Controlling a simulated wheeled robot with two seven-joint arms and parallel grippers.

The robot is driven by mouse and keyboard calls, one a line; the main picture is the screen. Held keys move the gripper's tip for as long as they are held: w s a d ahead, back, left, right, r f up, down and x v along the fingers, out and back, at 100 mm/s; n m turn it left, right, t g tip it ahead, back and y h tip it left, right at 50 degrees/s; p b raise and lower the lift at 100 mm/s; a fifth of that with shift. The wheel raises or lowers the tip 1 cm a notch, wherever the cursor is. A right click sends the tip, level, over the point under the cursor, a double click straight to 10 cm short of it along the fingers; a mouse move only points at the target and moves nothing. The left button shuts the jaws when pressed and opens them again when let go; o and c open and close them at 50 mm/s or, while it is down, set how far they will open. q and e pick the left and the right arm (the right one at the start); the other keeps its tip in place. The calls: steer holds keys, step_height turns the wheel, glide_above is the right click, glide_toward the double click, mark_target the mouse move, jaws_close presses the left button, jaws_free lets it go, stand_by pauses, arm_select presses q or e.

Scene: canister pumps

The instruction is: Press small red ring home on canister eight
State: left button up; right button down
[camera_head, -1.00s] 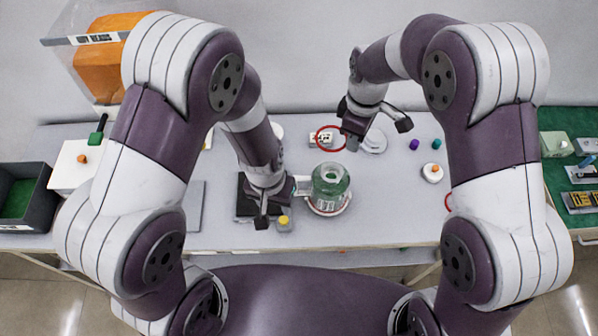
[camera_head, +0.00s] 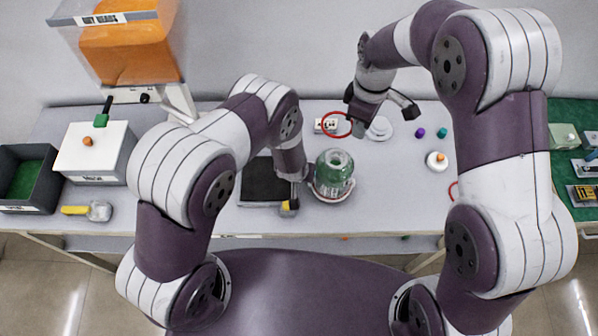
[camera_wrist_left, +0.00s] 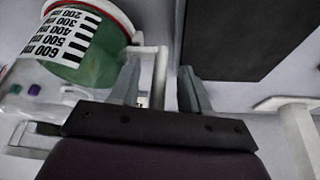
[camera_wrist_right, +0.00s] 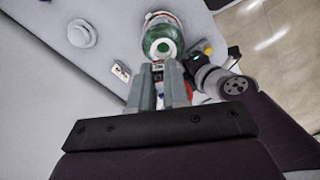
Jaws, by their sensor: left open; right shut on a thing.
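A glass canister (camera_head: 334,172) with green contents stands on a round base near the table's middle. The left wrist view shows its volume scale (camera_wrist_left: 62,45) and a pale handle (camera_wrist_left: 161,65). No number eight is readable on it. My left gripper (camera_wrist_left: 160,92) is open, with the handle between or just beyond its fingers; I cannot tell which. The ring is mostly hidden in the right wrist view, where the fingers (camera_wrist_right: 161,85) point toward the canister top (camera_wrist_right: 164,45).
A dark flat plate (camera_head: 262,182) lies left of the canister. A white disc (camera_head: 380,129) lies near my right gripper. A second red ring (camera_head: 453,190) is partly hidden by my right arm. A white box (camera_head: 92,152) stands on the left. Free table lies right of the canister.

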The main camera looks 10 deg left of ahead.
arm_select(q)
steer(key=shift+w+f, duration=0.1)
jaws_close()
arm_select(e)
steer(key=s+f+m, duration=0.1)
steer(key=m, duration=0.1)
steer(key=s+f+m, duration=0.1)
steer(key=f+m, duration=0.3)
steer(key=shift+s+a+f+m, duration=0.1)
steer(key=shift+s+a+m, duration=0.2)
steer(key=shift+s+a, duration=0.1)
